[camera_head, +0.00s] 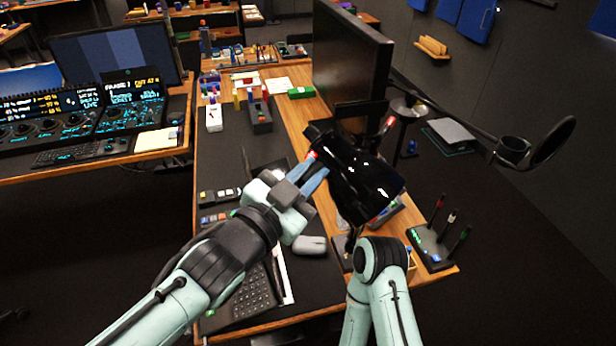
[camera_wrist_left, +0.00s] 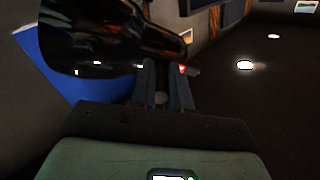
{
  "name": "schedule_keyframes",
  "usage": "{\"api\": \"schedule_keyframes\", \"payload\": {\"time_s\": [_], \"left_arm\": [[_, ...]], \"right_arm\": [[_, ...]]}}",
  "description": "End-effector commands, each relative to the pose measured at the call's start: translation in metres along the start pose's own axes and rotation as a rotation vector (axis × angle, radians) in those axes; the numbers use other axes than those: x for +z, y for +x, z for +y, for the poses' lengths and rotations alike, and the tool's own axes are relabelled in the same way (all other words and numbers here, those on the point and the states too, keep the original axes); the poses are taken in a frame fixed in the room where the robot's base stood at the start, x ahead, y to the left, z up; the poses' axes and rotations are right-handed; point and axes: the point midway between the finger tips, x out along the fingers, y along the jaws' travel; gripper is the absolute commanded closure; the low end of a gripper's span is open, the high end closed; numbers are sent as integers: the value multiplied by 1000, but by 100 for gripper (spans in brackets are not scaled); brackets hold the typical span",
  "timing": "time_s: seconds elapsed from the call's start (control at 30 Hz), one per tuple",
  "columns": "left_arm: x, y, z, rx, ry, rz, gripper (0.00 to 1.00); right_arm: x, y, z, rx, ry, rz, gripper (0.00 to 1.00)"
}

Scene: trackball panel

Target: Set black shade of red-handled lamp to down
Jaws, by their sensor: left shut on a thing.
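The glossy black lamp shade (camera_head: 365,180) is at the middle of the head view, above the desk's right part. It is tilted, with its broad end toward the lower right. Its small red handle (camera_head: 312,154) is at its upper left side. My left gripper (camera_head: 314,172) has its blue-grey fingers shut on the handle. In the left wrist view the shade (camera_wrist_left: 100,40) fills the upper left, and the red handle (camera_wrist_left: 183,70) shows by the fingers (camera_wrist_left: 163,85). The shade and gripper hide much of the lamp's stand. My right gripper is not in view.
A dark monitor (camera_head: 350,65) stands behind the shade. A microphone arm (camera_head: 455,115) reaches to the right. A pen stand (camera_head: 435,245), a mouse (camera_head: 310,245) and a keyboard (camera_head: 250,295) are near the lamp. Another red-tipped part (camera_head: 389,123) shows behind the shade.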

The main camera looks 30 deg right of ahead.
Motion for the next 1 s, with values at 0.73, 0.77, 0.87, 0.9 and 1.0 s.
{"api": "schedule_keyframes", "payload": {"time_s": [0.73, 0.77, 0.87, 0.9, 1.0], "left_arm": [[-7, 0, 2, -1, 376, 1, 100], [-7, 0, 3, -1, 390, 1, 100], [-8, 0, 3, 0, 441, 1, 100], [-8, 0, 4, 0, 461, 2, 100], [-9, 0, 4, 0, 511, 1, 100]], "right_arm": [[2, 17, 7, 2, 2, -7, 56], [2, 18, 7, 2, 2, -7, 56], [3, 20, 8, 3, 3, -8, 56], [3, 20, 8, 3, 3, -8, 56], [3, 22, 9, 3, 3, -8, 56]]}}
